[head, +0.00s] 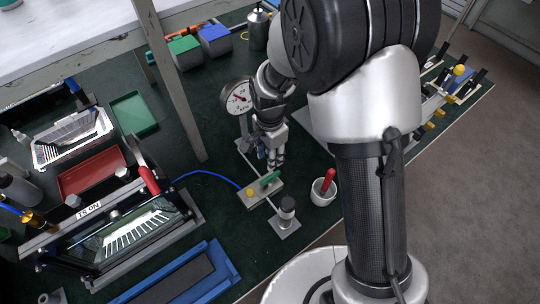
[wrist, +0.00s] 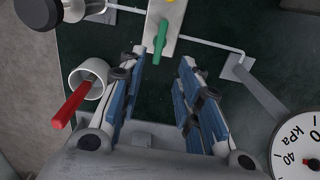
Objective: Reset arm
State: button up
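My gripper (head: 272,158) points down over the green bench in the head view, close to the round pressure gauge (head: 238,97). In the wrist view my gripper (wrist: 163,65) shows two blue-padded fingers apart, with nothing between them but dark green bench. A plate with a green lever (wrist: 160,42) lies beyond the fingertips; the green lever (head: 270,178) also shows in the head view, just below the fingers. I cannot tell the exact height of the fingertips above it.
A white cup (head: 323,191) with a red-handled tool stands right of the lever plate, and a small black-topped post (head: 287,208) stands in front. A framed floodlight housing (head: 125,238), a red tray (head: 92,174) and a green tray (head: 134,112) lie to the left. A shelf post (head: 180,85) rises behind.

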dwell(0.3)
jog(key=s+d+r+n+t, duration=0.1)
jog(key=d+r, duration=0.1)
jog(key=r, duration=0.3)
jog(key=s+d+r+n, duration=0.1)
jog(key=d+r+n, duration=0.1)
jog(key=r, duration=0.3)
jog(key=s+d+r+n+t, duration=0.1)
jog(key=s+d+r+n, duration=0.3)
jog(key=s+r, duration=0.3)
jog(key=s+d+r+n+t, duration=0.2)
jog(key=s+d+r+n, duration=0.2)
jog(key=s+r, duration=0.3)
jog(key=s, duration=0.4)
jog(key=shift+d+r+t, duration=0.2)
jog(key=shift+r+t, duration=0.1)
